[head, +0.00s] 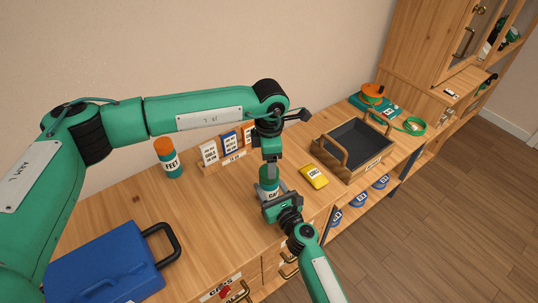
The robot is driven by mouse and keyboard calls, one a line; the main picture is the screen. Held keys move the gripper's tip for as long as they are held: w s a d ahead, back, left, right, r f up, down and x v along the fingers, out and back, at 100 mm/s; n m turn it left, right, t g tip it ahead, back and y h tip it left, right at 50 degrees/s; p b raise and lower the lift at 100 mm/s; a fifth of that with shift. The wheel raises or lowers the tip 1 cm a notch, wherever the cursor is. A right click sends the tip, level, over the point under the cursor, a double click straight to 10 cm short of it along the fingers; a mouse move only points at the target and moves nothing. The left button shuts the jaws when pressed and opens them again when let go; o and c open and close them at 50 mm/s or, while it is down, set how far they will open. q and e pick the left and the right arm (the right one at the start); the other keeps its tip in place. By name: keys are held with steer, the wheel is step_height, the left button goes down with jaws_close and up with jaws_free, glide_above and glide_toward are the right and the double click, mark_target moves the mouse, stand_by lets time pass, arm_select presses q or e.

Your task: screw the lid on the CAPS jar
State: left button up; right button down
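I see no separate lid; the left fingers hide the jar's top. Whether the left fingers are closed on a lid is too small to tell.
A FEET jar (169,160) with orange lid, a card rack (222,159), a yellow box (314,176) and a dark tray (358,138) with wooden handles stand around. A blue case (105,265) lies front left. Worktop between case and jar is clear.

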arm_select(q)
steer(key=r+n, duration=0.2)
steer(key=n, duration=0.1)
steer(key=shift+d, duration=0.1)
steer(key=shift+r+n, duration=0.55)
steer(key=shift+n, duration=0.75)
steer(key=shift+f, duration=0.15)
steer(key=shift+f, duration=3.9)
steer(key=c, duration=1)
steer(key=o, duration=1.2)
steer(key=shift+c, duration=0.2)
steer(key=shift+r, duration=0.1)
step_height(320, 180, up, 12)
